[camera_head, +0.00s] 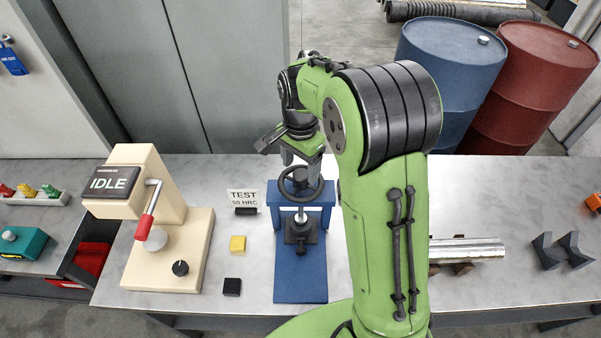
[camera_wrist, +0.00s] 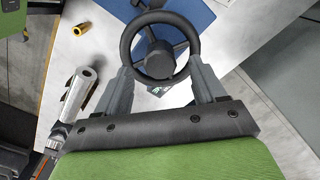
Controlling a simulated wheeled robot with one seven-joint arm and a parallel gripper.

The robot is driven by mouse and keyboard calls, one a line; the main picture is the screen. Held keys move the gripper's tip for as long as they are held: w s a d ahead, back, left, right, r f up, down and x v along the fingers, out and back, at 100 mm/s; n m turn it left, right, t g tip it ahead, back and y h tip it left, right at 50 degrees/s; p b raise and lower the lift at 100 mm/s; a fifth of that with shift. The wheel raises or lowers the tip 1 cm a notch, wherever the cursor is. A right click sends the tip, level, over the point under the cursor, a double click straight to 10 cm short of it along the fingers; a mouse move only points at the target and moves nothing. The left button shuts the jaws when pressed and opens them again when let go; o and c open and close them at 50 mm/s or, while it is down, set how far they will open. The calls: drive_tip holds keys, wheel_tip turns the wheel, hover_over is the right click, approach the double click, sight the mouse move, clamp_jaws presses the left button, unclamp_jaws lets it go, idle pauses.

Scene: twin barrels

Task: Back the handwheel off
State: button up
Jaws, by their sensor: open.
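The black handwheel (camera_head: 301,199) sits on top of the blue press-like stand (camera_head: 300,275), beside the small TEST sign. In the wrist view the handwheel (camera_wrist: 157,53) shows as a spoked ring with a dark hub. My gripper (camera_wrist: 161,68) is open, with one finger on each side of the wheel's near rim. The fingertips overlap the rim in this view; I cannot tell whether they touch it. Nothing is seen held.
A beige tester with an IDLE screen (camera_head: 110,183) and a red-handled lever stands left. A metal bar (camera_head: 468,249) and V-blocks (camera_head: 562,250) lie right. Blue (camera_head: 445,65) and red (camera_head: 535,80) barrels stand behind.

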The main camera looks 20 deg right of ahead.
sight(301, 174)
drive_tip(key=shift+f, duration=1.55)
drive_tip(key=shift+c, duration=0.5)
drive_tip(key=c, duration=1)
drive_tip(key=shift+o, duration=0.2)
drive_tip(key=shift+n, duration=0.3)
